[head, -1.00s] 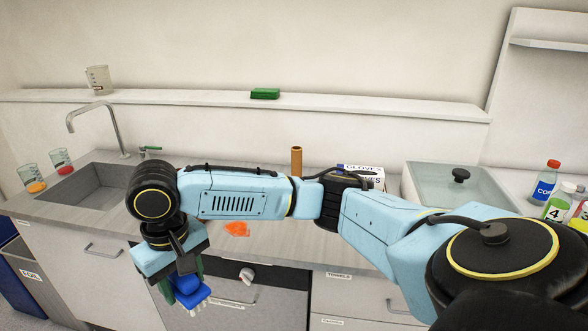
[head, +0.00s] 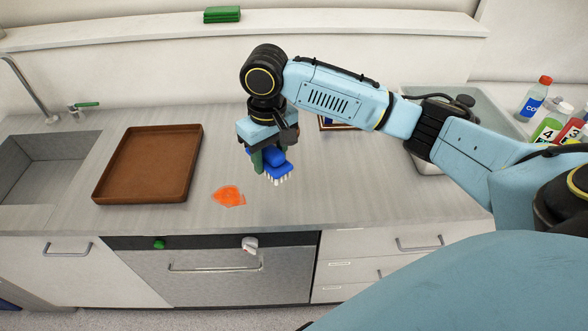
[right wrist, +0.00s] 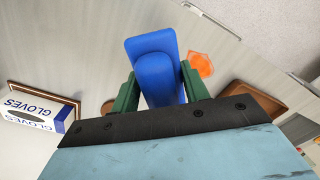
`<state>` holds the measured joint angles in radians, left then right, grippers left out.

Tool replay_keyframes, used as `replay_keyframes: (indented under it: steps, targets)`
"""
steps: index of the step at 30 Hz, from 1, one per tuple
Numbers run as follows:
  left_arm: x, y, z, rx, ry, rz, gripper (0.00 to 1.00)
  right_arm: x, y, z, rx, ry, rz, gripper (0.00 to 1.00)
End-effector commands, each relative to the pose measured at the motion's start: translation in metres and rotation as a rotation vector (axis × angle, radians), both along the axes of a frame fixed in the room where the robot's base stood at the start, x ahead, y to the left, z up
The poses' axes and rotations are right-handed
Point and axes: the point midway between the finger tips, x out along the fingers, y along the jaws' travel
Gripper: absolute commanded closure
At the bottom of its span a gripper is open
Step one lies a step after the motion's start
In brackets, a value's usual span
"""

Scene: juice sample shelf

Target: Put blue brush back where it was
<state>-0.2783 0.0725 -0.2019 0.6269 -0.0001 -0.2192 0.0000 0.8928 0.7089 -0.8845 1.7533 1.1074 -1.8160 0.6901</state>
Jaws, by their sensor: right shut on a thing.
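The blue brush (head: 275,164) hangs in my right gripper (head: 270,158), with its pale bristles pointing down in the head view. In the right wrist view, the brush's blue body (right wrist: 157,72) sits between the two green fingers of my right gripper (right wrist: 160,92), which are shut on it. The brush is over the counter (head: 330,185), to the right of an orange patch (head: 229,196); I cannot tell exactly how high it is. My left gripper is in neither view.
A brown tray (head: 148,165) lies left of the orange patch, beside the sink (head: 40,165). Bottles (head: 535,98) stand at the right. A gloves box (right wrist: 32,110) shows in the right wrist view. A green sponge-like block (head: 222,14) is on the ledge.

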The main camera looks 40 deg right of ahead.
Motion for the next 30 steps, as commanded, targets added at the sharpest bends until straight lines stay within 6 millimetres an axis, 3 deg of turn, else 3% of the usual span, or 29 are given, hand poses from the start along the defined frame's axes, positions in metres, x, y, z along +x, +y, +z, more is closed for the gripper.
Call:
replay_keyframes:
  steps: [1, 3, 9, 16, 21, 30]
  targets:
    - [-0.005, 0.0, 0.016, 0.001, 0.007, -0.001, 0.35, 0.004, -0.012, 0.005, 0.0, 0.006, 0.017, 0.76]
    - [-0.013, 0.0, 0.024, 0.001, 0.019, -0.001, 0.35, 0.01, -0.027, 0.002, -0.004, 0.007, 0.051, 0.76]
    - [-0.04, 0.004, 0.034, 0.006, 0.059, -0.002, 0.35, 0.015, -0.055, -0.012, -0.015, 0.011, 0.112, 0.76]
    - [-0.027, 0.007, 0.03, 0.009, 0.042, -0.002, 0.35, 0.015, -0.057, -0.057, -0.017, 0.012, 0.119, 0.76]
    - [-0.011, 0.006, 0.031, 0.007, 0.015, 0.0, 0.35, 0.016, -0.057, -0.072, -0.018, 0.009, 0.12, 0.76]
    - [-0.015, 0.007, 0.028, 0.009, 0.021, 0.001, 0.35, 0.015, -0.056, -0.108, -0.018, 0.01, 0.119, 0.76]
